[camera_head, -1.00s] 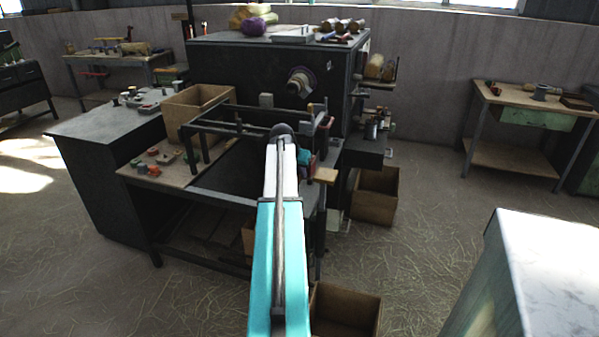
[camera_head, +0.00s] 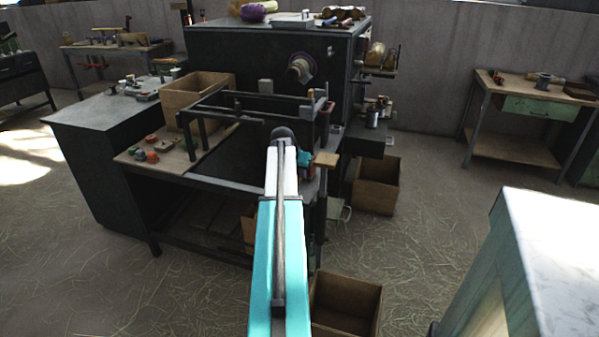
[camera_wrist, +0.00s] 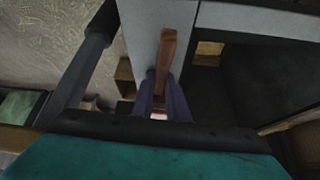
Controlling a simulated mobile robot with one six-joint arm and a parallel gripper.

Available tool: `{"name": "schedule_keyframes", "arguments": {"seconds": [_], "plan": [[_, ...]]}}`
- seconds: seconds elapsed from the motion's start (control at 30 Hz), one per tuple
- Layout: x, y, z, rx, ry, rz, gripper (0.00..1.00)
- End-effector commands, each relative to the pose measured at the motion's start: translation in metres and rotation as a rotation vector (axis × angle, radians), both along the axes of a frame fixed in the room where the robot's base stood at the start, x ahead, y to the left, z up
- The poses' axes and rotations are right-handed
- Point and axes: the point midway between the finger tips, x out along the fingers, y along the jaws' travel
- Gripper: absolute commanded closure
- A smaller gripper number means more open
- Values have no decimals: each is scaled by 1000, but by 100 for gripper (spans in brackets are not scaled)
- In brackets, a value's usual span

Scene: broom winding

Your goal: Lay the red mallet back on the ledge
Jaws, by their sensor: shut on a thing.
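In the wrist view my gripper (camera_wrist: 163,98) is shut on a slim reddish-brown wooden handle (camera_wrist: 166,52), which I take for the red mallet. The handle sticks out beyond the dark purplish fingers, over a grey flat strip (camera_wrist: 148,18) that may be the ledge. I cannot tell whether the handle touches it. The mallet's head is not clearly visible. In the camera_head view my teal and white arm hides most of the gripper and mallet; only a small teal part shows by the machine's front right.
A dark machine (camera_head: 245,60) stands ahead, with a black bar frame (camera_head: 255,97) in front. Cardboard boxes stand on the floor at right (camera_head: 375,190) and below (camera_head: 345,302). A pale-topped cabinet (camera_head: 560,250) is near right.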

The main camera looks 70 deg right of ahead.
Motion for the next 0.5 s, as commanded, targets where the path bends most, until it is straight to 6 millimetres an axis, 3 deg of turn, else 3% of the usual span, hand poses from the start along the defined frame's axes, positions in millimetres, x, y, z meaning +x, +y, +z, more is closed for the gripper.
{"name": "schedule_keyframes", "arguments": {"seconds": [0.37,0.4,0.5], "plan": [[0,-1,-1,-2,0,0,100],[0,-1,-1,-2,0,0,83],[0,-1,-2,-2,0,0,66]]}}
